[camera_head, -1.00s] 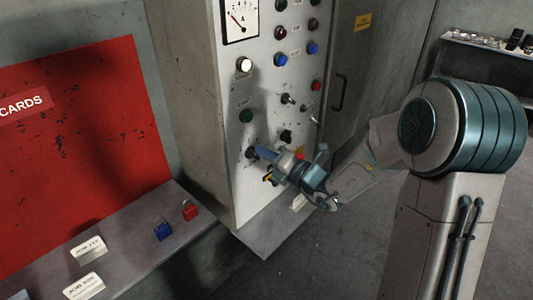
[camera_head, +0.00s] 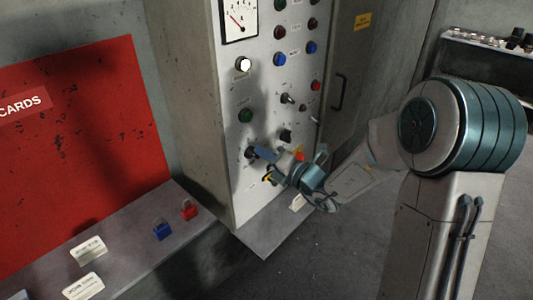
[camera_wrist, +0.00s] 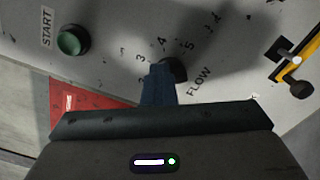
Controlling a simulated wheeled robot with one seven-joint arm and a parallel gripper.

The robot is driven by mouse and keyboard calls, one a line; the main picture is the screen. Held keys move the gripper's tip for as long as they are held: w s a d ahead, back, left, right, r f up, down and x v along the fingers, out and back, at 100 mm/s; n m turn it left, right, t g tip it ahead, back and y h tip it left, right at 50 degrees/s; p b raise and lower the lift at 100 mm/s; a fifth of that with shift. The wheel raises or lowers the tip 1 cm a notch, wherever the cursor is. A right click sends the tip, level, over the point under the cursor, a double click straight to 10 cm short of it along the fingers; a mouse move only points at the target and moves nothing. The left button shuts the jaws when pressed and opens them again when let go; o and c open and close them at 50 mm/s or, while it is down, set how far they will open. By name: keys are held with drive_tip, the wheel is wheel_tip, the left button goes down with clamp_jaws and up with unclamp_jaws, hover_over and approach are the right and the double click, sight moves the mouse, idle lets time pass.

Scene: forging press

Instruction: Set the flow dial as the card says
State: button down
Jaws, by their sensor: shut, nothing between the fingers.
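The flow dial is a dark round knob low on the grey control panel. In the wrist view the dial (camera_wrist: 176,70) has the word FLOW beside it and printed numbers around it, with 3, 4 and 5 legible. My blue gripper fingers (camera_wrist: 158,85) are together, empty, and overlap the dial's edge; I cannot tell whether they touch it. Its pointer is not clear. In the head view the dial (camera_head: 251,153) is at the fingertips of my gripper (camera_head: 262,153). Two white cards (camera_head: 88,249) (camera_head: 83,287) lie on the ledge at left, their print too small to read.
A green START button (camera_wrist: 73,40) is beside the dial. A yellow-framed switch (camera_wrist: 293,55) is on the other side. Other knobs (camera_head: 287,99) and coloured buttons are above. Blue (camera_head: 162,231) and red (camera_head: 189,210) padlocks stand on the ledge. A red CARDS board (camera_head: 85,140) is behind.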

drive_tip(key=shift+s+a+f, duration=0.4)
drive_tip(key=shift+s+f, duration=0.15)
drive_tip(key=shift+f, duration=0.2)
idle(1.3)
drive_tip(key=shift+d+r, duration=0.1)
drive_tip(key=shift+r, duration=0.05)
drive_tip(key=shift+w+d+r+p, duration=0.25)
drive_tip(key=shift+w+r+p, duration=0.25)
drive_tip(key=shift+p, duration=0.3)
drive_tip(key=shift+s+d+r, duration=0.1)
drive_tip(key=shift+d+r, duration=0.05)
drive_tip(key=p+v, duration=0.1)
drive_tip(key=v, duration=0.7)
drive_tip(key=shift+d+r+p, duration=0.2)
drive_tip(key=shift+r+p, duration=0.05)
drive_tip(key=shift+p, duration=0.05)
